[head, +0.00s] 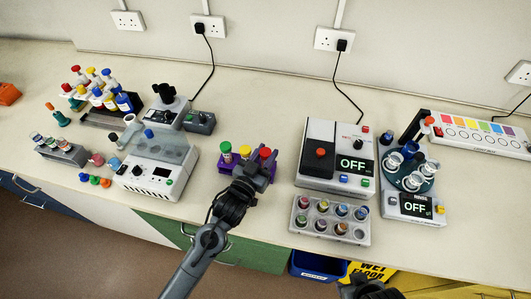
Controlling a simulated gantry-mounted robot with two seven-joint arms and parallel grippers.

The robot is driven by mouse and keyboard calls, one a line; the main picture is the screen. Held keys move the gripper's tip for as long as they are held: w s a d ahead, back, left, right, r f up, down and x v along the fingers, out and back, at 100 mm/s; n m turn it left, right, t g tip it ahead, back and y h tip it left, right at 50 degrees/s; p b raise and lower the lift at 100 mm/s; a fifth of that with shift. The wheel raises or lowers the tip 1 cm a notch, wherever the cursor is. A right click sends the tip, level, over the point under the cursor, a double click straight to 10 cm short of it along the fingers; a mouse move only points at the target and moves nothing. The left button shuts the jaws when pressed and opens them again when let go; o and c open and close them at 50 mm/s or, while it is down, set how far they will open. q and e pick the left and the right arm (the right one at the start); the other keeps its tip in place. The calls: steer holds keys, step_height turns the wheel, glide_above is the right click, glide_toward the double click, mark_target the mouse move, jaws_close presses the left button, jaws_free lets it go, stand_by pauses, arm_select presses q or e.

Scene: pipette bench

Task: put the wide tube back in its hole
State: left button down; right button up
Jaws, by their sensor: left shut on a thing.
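A purple rack (230,168) stands mid-bench with a green-capped tube (225,148) and a yellow-capped tube (245,151) at it. My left gripper (264,158) is over the rack's right part, shut, apparently on a red-capped tube (266,152) whose cap shows between its fingers. This tube looks upright. Its body and the hole beneath are hidden by my gripper, so I cannot tell whether it is in the rack or above it. My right gripper (370,290) shows only in part at the bottom edge, away from the rack; its fingers are unclear.
A white block of several capped tubes (330,222) and a device reading OFF (322,178) stand right of the rack. A clear-lidded machine (150,178) stands close on the left. A round-topped device (415,208) is farther right. The bench front edge is near.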

arm_select(q)
steer(key=shift+f, duration=0.25)
steer(key=c, duration=0.7)
jaws_free()
steer(key=v, duration=1.1)
steer(key=shift+p, duration=0.35)
